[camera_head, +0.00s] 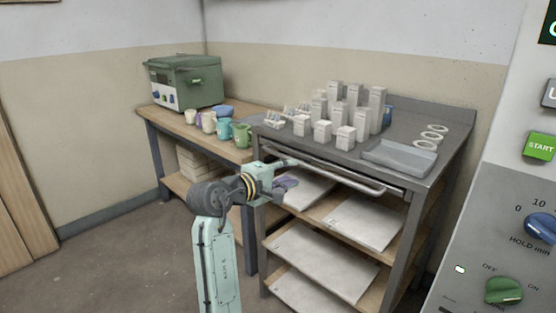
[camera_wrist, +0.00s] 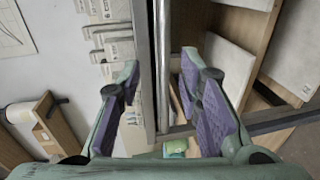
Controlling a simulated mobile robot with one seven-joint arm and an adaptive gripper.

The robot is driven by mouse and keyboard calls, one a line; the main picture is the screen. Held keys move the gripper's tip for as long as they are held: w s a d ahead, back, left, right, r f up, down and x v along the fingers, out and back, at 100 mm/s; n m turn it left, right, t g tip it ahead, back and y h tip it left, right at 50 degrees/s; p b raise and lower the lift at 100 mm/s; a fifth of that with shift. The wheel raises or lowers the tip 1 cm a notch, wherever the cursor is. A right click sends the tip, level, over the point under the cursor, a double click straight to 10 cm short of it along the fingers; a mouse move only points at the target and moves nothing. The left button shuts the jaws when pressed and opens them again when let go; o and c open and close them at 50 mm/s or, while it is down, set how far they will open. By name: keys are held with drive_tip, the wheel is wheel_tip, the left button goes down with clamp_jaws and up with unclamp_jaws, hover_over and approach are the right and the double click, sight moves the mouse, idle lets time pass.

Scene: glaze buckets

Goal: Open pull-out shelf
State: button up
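The pull-out shelf sits under the grey top of the workbench, with its long metal handle bar (camera_head: 345,178) along the front. It looks pushed in. The handle bar (camera_wrist: 162,45) runs upright in the picture between the fingers, with a gap on either side. I cannot tell how deep the bar sits between them.
The bench top (camera_head: 415,125) holds several white boxes, a grey tray (camera_head: 400,157) and white rings. Lower shelves carry white slabs (camera_head: 325,258). A wooden table (camera_head: 172,123) with mugs and a green kiln (camera_head: 185,80) stands left. A control panel (camera_head: 515,210) fills the right edge. Floor at left is clear.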

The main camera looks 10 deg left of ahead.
sight(311, 169)
drive_tip(key=x, duration=0.3)
drive_tip(key=p+x, duration=0.1)
drive_tip(key=x, duration=0.7)
drive_tip(key=shift+s+d+f+p, duration=0.15)
drive_tip(key=shift+d+f+p, duration=0.05)
drive_tip(key=shift+f+p, duration=0.2)
drive_tip(key=shift+c, duration=0.2)
clamp_jaws()
